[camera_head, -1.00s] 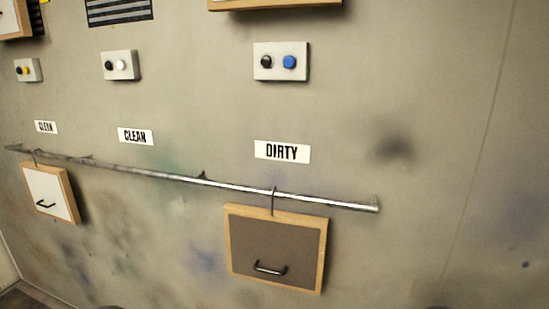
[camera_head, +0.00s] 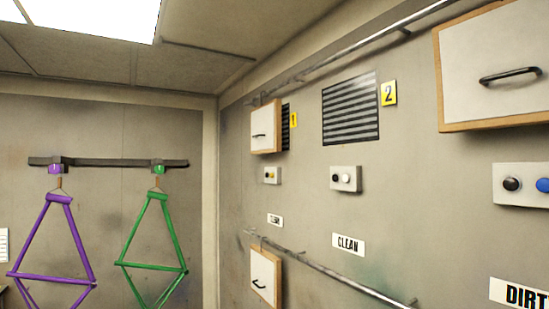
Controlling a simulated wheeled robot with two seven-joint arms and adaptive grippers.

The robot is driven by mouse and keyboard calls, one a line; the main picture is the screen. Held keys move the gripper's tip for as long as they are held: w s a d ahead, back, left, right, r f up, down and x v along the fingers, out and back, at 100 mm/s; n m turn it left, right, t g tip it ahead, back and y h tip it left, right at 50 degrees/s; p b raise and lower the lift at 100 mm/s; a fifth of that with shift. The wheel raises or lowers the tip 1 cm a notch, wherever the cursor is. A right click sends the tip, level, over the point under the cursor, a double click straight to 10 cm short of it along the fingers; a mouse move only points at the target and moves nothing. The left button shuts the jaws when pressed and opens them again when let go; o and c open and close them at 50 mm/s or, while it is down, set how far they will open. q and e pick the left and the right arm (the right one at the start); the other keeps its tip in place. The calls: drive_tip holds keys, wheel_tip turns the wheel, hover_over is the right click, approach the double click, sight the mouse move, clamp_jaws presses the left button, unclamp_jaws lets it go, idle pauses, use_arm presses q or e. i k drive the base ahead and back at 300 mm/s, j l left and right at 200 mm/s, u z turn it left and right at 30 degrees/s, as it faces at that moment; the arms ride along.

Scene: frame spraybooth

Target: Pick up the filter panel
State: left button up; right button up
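Several filter panels show in the head view, white-faced with wooden frames and black handles. One large panel (camera_head: 505,68) is mounted high on the wall at the upper right. A smaller-looking panel (camera_head: 264,128) is mounted farther along the wall, beside the yellow label 1. Another white panel (camera_head: 265,278) hangs from the lower rail at the bottom, partly cut off by the frame edge. The vent between labels 1 and 2 is a bare dark grille (camera_head: 350,108). Neither of my grippers is in view.
A lower rail (camera_head: 335,273) and an upper rail (camera_head: 345,50) run along the right wall. Button boxes (camera_head: 345,179) sit above CLEAN (camera_head: 348,244) and DIRTY (camera_head: 520,294) labels. Purple (camera_head: 43,240) and green (camera_head: 152,245) frames hang from a dark bar (camera_head: 110,162) on the left wall.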

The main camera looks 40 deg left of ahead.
sight(265, 119)
drive_tip(key=u, duration=1.25)
